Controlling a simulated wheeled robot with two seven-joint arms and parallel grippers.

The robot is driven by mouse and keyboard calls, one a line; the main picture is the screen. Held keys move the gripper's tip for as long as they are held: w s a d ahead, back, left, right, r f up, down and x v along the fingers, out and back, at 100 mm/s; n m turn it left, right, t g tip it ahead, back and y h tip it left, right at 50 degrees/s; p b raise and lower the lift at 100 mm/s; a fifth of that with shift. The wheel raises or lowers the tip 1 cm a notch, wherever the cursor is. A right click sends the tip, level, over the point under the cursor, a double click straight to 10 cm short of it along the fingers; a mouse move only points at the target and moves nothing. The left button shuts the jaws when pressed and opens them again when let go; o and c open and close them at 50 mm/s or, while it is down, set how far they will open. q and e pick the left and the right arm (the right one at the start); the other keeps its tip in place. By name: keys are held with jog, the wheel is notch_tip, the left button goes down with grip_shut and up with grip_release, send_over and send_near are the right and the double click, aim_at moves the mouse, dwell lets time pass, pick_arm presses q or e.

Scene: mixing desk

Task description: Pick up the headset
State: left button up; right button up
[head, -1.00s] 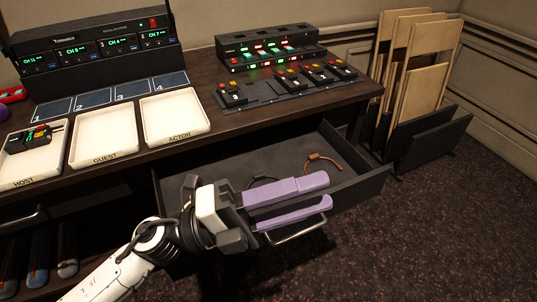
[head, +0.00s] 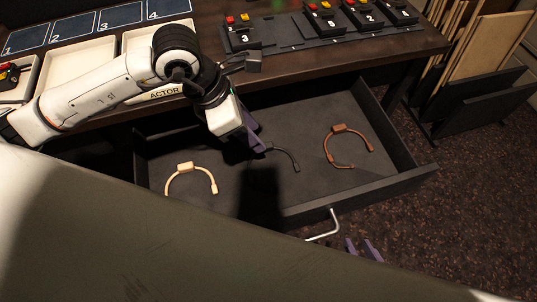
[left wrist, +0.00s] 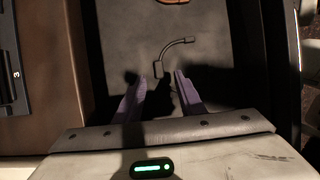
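Three headsets lie in the open drawer (head: 315,192): a cream one (head: 186,167) at left, a black one (head: 290,160) in the middle and a brown one (head: 340,128) at right. My left gripper (head: 258,147) is over the drawer, hiding part of the black headset. In the left wrist view its purple fingers (left wrist: 160,90) are apart and empty, with the black headset (left wrist: 176,44) just beyond the tips. Two purple fingertips of my right gripper (head: 363,250) show apart, just outside the drawer by its handle; the rest is hidden.
The drawer handle (head: 326,228) sticks out at the front. The desk edge with the ACTOR tray (head: 133,46) and a mixer panel (head: 325,32) is behind the drawer. A rack of boards (head: 480,80) stands at right. A large pale surface blocks the lower left.

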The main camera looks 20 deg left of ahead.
pick_arm(q)
jog(key=x, duration=0.5)
jog(key=shift+a+f, duration=0.1)
jog(key=shift+f, duration=0.1)
jog(key=shift+c, duration=0.4)
grip_shut()
